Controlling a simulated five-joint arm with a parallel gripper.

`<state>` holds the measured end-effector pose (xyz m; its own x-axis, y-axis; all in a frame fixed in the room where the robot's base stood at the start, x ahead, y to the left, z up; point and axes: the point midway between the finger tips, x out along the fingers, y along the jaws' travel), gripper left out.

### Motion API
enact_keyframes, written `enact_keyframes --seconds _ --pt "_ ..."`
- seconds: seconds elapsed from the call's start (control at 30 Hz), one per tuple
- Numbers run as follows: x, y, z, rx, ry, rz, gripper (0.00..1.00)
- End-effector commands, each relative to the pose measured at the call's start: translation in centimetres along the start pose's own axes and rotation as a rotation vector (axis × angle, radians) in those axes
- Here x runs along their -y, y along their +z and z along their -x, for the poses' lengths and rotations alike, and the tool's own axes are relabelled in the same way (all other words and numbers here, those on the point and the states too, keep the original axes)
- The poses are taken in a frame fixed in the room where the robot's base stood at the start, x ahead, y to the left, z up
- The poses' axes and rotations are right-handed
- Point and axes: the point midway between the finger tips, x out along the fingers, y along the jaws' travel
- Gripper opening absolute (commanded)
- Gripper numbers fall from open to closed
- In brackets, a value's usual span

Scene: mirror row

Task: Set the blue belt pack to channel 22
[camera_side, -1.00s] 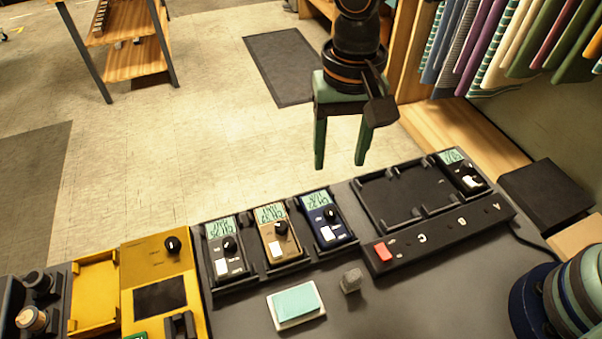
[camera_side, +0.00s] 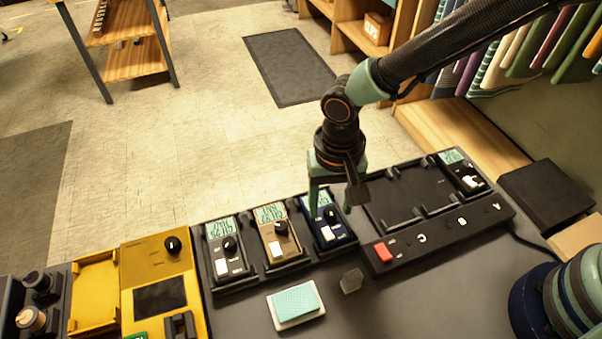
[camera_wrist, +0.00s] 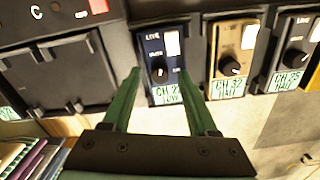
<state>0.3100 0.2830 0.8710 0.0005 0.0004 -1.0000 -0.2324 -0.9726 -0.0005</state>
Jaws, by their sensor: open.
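The blue belt pack (camera_side: 330,236) stands in the charging row, third from the left, with a black knob, a white button and a small display. In the wrist view the blue pack (camera_wrist: 153,44) is upside down; its display (camera_wrist: 167,94) starts "CH 2", with the second digit unclear and "LOW" below. My gripper (camera_side: 330,210) is open, pointing down with its fingertips around the top of the blue pack. In the wrist view my gripper (camera_wrist: 158,72) has one green finger on each side of the pack's knob (camera_wrist: 159,75); contact cannot be told.
A brown belt pack (camera_side: 281,240) and a grey belt pack (camera_side: 226,255) stand to the left. An empty black tray (camera_side: 400,195) with a red button (camera_side: 383,251) is to the right. A teal-topped pad (camera_side: 296,302) and a small grey block (camera_side: 351,281) lie in front.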

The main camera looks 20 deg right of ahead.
Motion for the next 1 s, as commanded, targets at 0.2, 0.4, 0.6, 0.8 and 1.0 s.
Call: enact_keyframes --seconds 0.2,0.4,0.6,0.8,1.0 --pt "0.00 0.00 -0.12 0.000 0.000 0.000 0.59" --pt "0.00 0.00 -0.09 0.000 0.000 0.000 0.02" --pt "0.00 0.00 -0.08 0.000 0.000 0.016 0.00" --pt "0.01 0.00 -0.06 0.000 0.000 0.164 0.00" --pt "0.01 -0.01 -0.06 0.000 0.000 0.277 0.00"
